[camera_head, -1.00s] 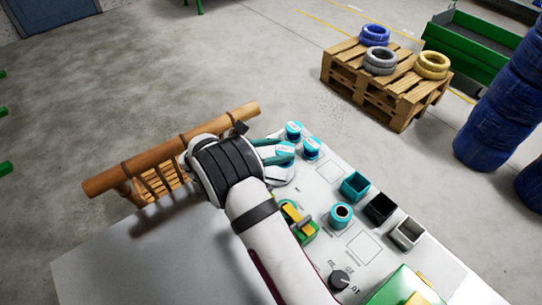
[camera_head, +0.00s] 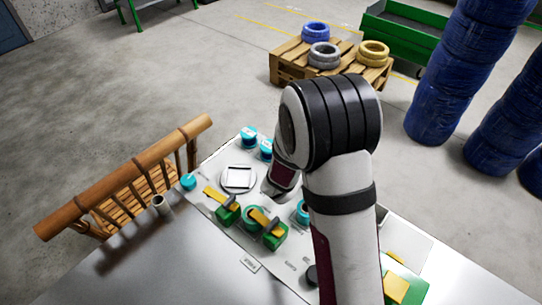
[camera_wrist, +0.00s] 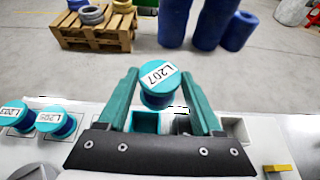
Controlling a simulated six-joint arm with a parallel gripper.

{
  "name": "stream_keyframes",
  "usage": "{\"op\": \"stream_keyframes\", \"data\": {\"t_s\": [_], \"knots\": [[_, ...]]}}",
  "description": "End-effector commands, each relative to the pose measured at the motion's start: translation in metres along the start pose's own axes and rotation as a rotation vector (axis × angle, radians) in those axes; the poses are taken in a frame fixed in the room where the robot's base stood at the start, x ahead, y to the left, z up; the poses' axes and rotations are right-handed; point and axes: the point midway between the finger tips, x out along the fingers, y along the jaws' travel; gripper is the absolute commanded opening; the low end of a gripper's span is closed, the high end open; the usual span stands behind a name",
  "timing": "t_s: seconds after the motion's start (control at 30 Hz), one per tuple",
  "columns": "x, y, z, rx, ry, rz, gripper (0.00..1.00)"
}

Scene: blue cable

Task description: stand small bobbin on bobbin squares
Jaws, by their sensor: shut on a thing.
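A small bobbin (camera_wrist: 160,85) with teal flanges, dark blue winding and a white top label reading L207 sits between my gripper's teal fingers (camera_wrist: 163,92) in the wrist view. My gripper is shut on it and holds it above the board, near the bins. In the head view my arm hides the fingers and the held bobbin. Two similar bobbins, L203 (camera_wrist: 15,113) and L205 (camera_wrist: 50,119), stand side by side at the left in the wrist view; they also show at the board's far edge in the head view (camera_head: 248,138).
A teal bin (camera_wrist: 146,122) and a grey bin (camera_wrist: 236,131) lie behind the fingers. The white board (camera_head: 215,160) carries a round plate (camera_head: 239,178) and green clamps with yellow levers (camera_head: 228,213). A wooden chair (camera_head: 125,185) stands left.

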Motion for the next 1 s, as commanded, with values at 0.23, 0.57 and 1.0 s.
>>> {"op": "stream_keyframes", "data": {"t_s": [0.23, 0.57, 1.0], "knots": [[0.000, 0.066, -0.046, -0.004, -0.001, 0.007, 0.00], [0.005, 0.109, -0.087, -0.005, -0.001, 0.003, 0.00], [0.016, 0.108, -0.112, -0.001, -0.002, 0.004, 0.00]]}}
